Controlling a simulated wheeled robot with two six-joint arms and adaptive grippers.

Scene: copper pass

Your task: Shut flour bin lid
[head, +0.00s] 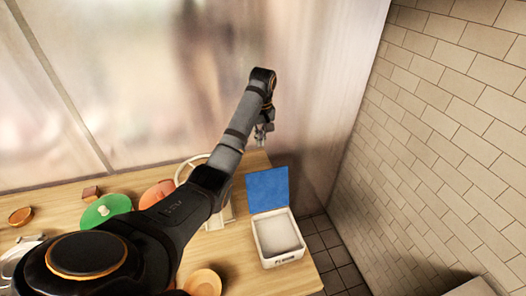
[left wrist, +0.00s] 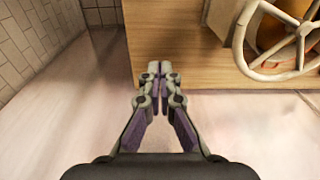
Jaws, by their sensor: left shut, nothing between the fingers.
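The flour bin (head: 278,244) is a white box with a label on its front, at the right end of the wooden table in the head view. Its blue lid (head: 267,189) stands up open along the bin's back edge. White flour shows inside. My left gripper (head: 263,139) is above and behind the lid, apart from it, near the back wall. In the left wrist view the gripper (left wrist: 160,68) has its fingertips together with nothing between them. The bin and lid do not show in that view. My right gripper is not in view.
A pale wheel-like ring (left wrist: 298,42) on a stand is beside the bin on the table (left wrist: 180,60). A green lid (head: 106,209), an orange disc (head: 157,193) and several bowls lie to the left. A brick wall (head: 450,120) rises at right.

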